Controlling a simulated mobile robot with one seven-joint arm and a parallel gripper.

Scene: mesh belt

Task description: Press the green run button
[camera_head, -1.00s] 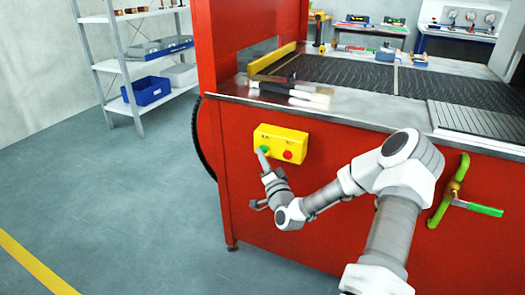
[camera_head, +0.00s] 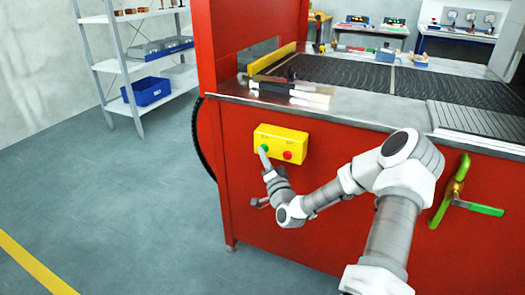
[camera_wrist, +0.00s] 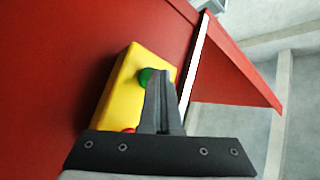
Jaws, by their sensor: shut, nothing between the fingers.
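The green run button (camera_head: 264,148) is on the left of a yellow control box (camera_head: 283,136) on the front of the red machine. A red button (camera_head: 288,155) sits to its right on the same box. My gripper (camera_head: 262,150) is shut and empty, its fingertips at the green button. In the wrist view the shut fingers (camera_wrist: 158,78) overlap the right part of the green button (camera_wrist: 145,77), and the red button (camera_wrist: 128,131) is mostly hidden behind my gripper. I cannot tell whether the fingertips touch the green button or whether it is pushed in.
The red machine (camera_head: 300,220) carries a dark mesh belt (camera_head: 350,75) on top. A green-handled lever (camera_head: 485,209) is on its front at the right. A shelf with a blue bin (camera_head: 147,91) stands at the back left. The floor at the left is clear.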

